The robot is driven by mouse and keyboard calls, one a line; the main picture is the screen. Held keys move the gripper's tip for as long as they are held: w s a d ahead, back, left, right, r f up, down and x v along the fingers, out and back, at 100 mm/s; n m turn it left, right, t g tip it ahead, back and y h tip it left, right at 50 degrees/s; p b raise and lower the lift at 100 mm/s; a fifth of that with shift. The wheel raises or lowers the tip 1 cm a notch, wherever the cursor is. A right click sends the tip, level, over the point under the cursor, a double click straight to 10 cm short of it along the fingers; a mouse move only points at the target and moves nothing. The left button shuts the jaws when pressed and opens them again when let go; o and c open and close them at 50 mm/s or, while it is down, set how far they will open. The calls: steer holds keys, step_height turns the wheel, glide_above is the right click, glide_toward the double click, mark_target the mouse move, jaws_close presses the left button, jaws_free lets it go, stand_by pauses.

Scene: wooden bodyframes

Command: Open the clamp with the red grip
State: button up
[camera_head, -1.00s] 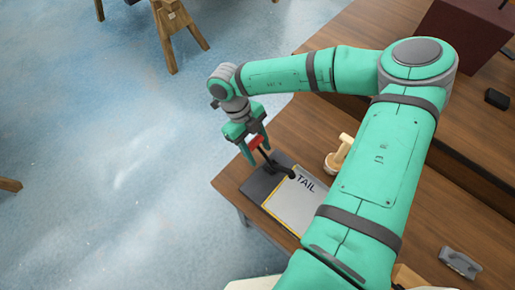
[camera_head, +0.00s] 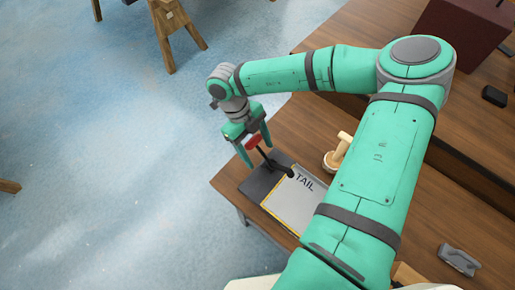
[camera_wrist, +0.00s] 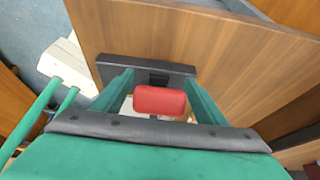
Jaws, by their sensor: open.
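The clamp's red grip (camera_head: 253,140) sits atop a dark lever (camera_head: 265,158) that leans up from a dark grey base plate (camera_head: 259,182) at the table's corner. My gripper (camera_head: 256,148) is open above the base, its two green fingers on either side of the red grip. In the wrist view the red grip (camera_wrist: 159,101) lies between my open fingers (camera_wrist: 160,92), with a gap visible at both sides. The clamp's lower joint is partly hidden in the wrist view.
A grey panel marked TAIL (camera_head: 298,205) lies against the base. A wooden-handled tool (camera_head: 338,155) stands beside it. A grey metal piece (camera_head: 458,260), a small black object (camera_head: 495,96) and a dark red box (camera_head: 462,38) are further right. Open floor lies left.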

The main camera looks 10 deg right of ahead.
steer(key=v, duration=1)
steer(key=shift+w+a+r, duration=0.15)
steer(key=shift+r, duration=0.2)
